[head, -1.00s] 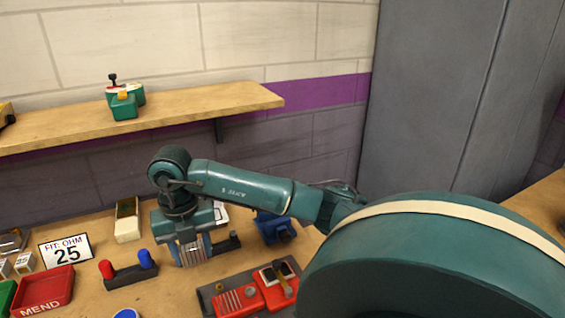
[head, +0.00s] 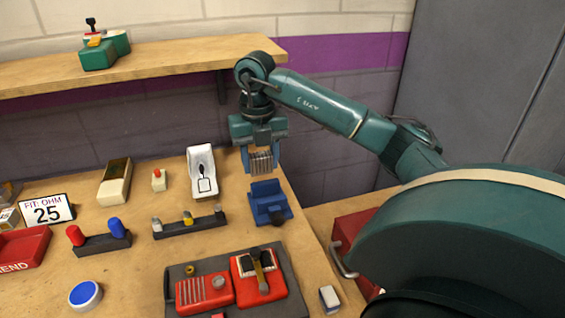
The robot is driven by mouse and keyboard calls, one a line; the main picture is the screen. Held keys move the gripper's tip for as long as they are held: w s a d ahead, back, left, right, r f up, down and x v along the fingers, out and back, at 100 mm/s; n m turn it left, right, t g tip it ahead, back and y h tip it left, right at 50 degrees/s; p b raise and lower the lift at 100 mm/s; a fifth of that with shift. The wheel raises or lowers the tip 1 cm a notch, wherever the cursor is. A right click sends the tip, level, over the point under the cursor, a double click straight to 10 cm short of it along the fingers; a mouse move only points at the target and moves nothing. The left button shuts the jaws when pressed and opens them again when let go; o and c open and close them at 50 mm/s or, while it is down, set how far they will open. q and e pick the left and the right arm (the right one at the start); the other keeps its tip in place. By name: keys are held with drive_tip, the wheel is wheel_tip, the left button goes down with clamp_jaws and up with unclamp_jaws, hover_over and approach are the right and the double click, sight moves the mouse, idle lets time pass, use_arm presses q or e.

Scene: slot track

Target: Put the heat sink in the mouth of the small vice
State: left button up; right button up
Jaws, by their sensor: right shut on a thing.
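My right gripper (head: 260,148) points down and is shut on the heat sink (head: 262,163), a small grey finned block whose lower part shows below the fingers. The small vice (head: 270,204) is blue and stands on the bench near its right edge. The heat sink is held just above the vice in the head view, with its lower end close to the vice's back jaw. I cannot tell the exact gap between them. My left gripper is not in view.
A dark rack (head: 188,226) with several small parts lies left of the vice. A white open case (head: 202,172) stands behind it. A grey tray (head: 238,283) with red devices is in front. A red drawer box (head: 352,240) with a handle is at the right.

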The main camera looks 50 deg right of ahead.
sight(268, 190)
drive_tip(key=shift+d, duration=0.8)
wheel_tip(268, 190, down, 10)
drive_tip(key=shift+s+r, duration=0.1)
drive_tip(key=shift+b, duration=0.35)
drive_tip(key=o, duration=1)
drive_tip(key=shift+d, duration=0.1)
wheel_tip(268, 190, up, 12)
drive_tip(key=shift+r, duration=0.1)
